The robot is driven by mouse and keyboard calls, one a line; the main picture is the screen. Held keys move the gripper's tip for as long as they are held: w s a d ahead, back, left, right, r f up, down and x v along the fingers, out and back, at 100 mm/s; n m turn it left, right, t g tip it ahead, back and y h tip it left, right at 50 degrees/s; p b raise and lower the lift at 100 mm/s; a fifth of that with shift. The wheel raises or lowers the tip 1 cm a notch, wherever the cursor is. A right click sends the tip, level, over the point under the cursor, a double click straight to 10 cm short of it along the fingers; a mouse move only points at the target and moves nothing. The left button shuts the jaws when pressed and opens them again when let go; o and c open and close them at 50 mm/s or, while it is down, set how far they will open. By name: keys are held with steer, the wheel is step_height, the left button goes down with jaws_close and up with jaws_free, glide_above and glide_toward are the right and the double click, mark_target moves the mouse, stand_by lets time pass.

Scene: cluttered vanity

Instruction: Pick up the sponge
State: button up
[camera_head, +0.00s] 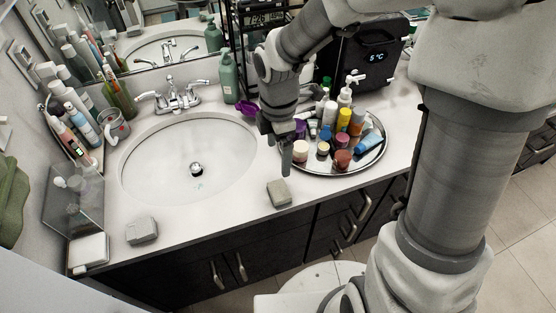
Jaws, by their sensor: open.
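Two grey, sponge-like blocks lie on the white counter in front of the sink. One block (279,193) is near the front edge, right of the basin. The other block (142,230) is at the front left; I cannot tell which is the sponge meant. My gripper (287,165) points down between the basin and the round tray, open, just behind and above the right-hand block. It appears apart from the block, and nothing shows between its fingers. The fingers overlap in this view, so their gap is hard to see.
A round metal tray (359,166) with several bottles and jars stands close right of my gripper. The sink basin (152,177) is to its left. A white item (88,250) lies at the left corner. Bottles crowd the back left. The front counter strip between the blocks is clear.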

steer(key=b, duration=0.1)
glide_above(281, 189)
steer(key=f, duration=0.9)
steer(key=shift+s+a+f, duration=0.1)
steer(key=shift+a+f, duration=0.25)
steer(key=shift+f, duration=0.05)
steer(key=shift+d+f+b, duration=0.15)
steer(key=shift+f, duration=1.25)
steer(key=shift+d+f+b, duration=0.15)
steer(key=shift+f, duration=1.25)
steer(key=shift+c, duration=0.2)
steer(key=c, duration=1.1)
steer(key=shift+c, duration=0.2)
steer(key=shift+r, duration=0.15)
